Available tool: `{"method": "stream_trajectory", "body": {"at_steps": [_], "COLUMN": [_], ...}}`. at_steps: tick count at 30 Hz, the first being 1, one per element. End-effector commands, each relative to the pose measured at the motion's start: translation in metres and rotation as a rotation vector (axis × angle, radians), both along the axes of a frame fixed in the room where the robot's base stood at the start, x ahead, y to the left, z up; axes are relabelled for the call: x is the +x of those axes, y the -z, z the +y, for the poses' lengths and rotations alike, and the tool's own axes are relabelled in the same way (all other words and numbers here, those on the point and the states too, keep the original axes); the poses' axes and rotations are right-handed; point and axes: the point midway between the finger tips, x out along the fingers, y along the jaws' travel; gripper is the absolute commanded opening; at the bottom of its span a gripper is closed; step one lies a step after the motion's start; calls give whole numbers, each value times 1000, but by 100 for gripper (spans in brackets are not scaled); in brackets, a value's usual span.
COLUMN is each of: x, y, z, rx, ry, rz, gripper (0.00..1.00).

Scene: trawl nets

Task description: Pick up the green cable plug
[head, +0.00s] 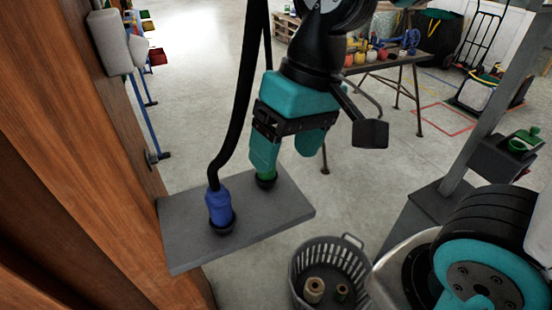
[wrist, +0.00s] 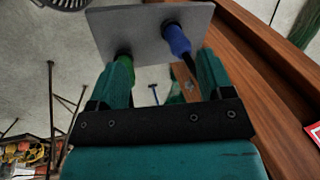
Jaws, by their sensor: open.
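The green cable plug (head: 266,179) sits on the grey plate (head: 185,235), mostly hidden behind one finger of my gripper in the head view. In the wrist view the green plug (wrist: 125,54) shows just past the tip of the left finger, not centred between the fingers. My gripper (head: 286,160) is open and points down over the plate. Its two teal fingers (wrist: 163,64) stand wide apart with nothing held between them. I cannot tell whether the finger touches the plug.
A blue plug (head: 219,207) with a thick black cable (head: 239,110) stands on the plate left of the green one. A brown wooden post (head: 95,150) borders the left. A grey basket (head: 303,258) with spools is below. A table (head: 375,66) stands behind; open floor lies between.

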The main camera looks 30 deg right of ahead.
Motion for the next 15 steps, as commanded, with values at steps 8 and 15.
{"method": "stream_trajectory", "body": {"at_steps": [8, 15], "x": [112, 150], "y": [-19, -21], "z": [-26, -36], "rx": [-170, -214], "ry": [914, 1314], "rz": [156, 194], "gripper": [74, 74]}}
